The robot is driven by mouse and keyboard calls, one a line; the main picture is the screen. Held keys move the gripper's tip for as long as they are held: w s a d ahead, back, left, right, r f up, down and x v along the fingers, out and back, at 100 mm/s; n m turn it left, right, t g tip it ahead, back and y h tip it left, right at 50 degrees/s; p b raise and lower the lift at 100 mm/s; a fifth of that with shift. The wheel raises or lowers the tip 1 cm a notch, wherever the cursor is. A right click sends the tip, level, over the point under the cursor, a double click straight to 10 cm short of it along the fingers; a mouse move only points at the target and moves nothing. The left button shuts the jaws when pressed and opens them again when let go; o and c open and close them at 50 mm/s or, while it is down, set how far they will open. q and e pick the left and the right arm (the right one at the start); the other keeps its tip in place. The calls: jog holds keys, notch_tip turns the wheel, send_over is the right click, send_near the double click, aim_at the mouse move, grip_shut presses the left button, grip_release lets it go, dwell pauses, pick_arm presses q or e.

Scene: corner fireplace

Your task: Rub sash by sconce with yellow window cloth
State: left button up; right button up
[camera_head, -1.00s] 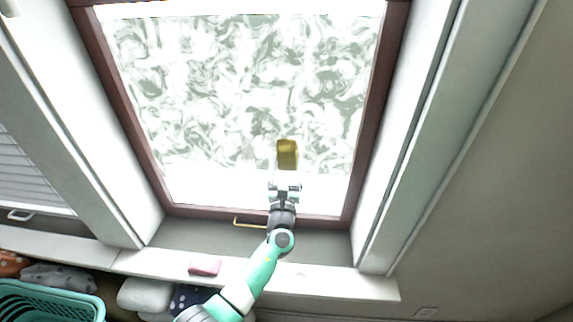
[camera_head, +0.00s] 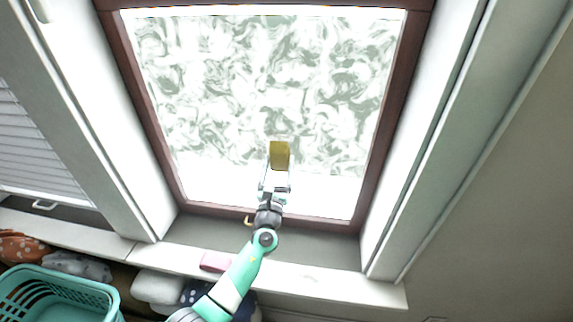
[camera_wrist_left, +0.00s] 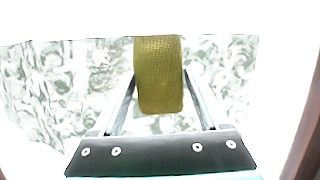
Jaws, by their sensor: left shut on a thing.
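The yellow window cloth (camera_head: 279,155) is held in my left gripper (camera_head: 277,170), in front of the lower middle of the window. In the left wrist view the cloth (camera_wrist_left: 159,75) sits between the two fingers of the gripper (camera_wrist_left: 160,92). The window sash (camera_head: 388,110) has a dark reddish-brown frame, and its pane (camera_head: 250,75) shows grey-green swirled smears over the upper part, with a clear white band along the bottom. I cannot tell whether the cloth touches the pane. No sconce can be made out. My right gripper is not in view.
A brass-coloured handle (camera_head: 248,221) sits on the lower frame, partly behind my arm. A teal basket (camera_head: 60,292) and cushions (camera_head: 158,287) are at lower left. The right sill is clear.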

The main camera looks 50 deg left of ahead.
pick_arm(q)
jog(key=shift+s+a, duration=1.35)
jog(key=shift+a, duration=0.2)
jog(key=shift+s+a, duration=1.35)
jog(key=shift+a, duration=0.2)
jog(key=shift+s+a, duration=1.05)
jog(key=shift+a, duration=0.1)
jog(key=shift+r+p, duration=1.1)
jog(key=shift+r, duration=0.1)
jog(key=shift+w+f, duration=0.1)
